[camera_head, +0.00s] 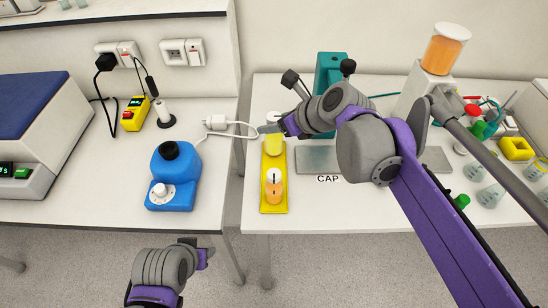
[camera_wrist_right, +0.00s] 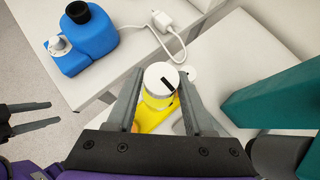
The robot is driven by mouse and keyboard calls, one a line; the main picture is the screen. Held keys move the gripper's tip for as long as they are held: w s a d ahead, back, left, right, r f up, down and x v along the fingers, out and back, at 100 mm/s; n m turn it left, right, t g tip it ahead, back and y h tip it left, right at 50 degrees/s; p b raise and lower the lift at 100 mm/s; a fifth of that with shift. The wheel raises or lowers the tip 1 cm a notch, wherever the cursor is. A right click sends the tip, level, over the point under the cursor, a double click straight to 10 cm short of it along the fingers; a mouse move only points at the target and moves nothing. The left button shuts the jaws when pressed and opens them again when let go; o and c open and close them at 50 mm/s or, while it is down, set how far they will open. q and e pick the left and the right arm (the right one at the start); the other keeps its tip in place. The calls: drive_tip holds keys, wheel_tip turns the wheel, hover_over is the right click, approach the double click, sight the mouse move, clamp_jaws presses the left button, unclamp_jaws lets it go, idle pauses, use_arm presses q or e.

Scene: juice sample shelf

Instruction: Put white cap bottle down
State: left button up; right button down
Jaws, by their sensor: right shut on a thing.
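My right gripper (camera_wrist_right: 160,92) is shut on the white cap bottle (camera_wrist_right: 157,103), with one finger on each side. Its white cap has a black mark, and its body looks yellow. In the head view the right gripper (camera_head: 272,128) is over the back of a yellow holder (camera_head: 265,205). I cannot tell whether the held bottle touches the holder. An orange bottle with a white cap (camera_head: 274,187) stands in the holder's front part. My left gripper (camera_head: 204,255) is low at the left in front of the tables; its parted fingers (camera_wrist_right: 35,116) show in the wrist view.
A grey pad (camera_head: 318,159) and the word CAP lie right of the holder. A teal device (camera_head: 331,70) stands behind. A blue device (camera_head: 174,175) and a white plug with cable (camera_head: 215,123) are on the left table. Cups and tools crowd the right.

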sight(280, 153)
wheel_tip(280, 153, down, 6)
drive_tip(key=shift+s+f, duration=0.1)
drive_tip(key=shift+f+b, duration=0.35)
drive_tip(key=shift+f, duration=1.75)
drive_tip(key=shift+f, duration=0.1)
drive_tip(key=shift+c, duration=1.4)
unclamp_jaws()
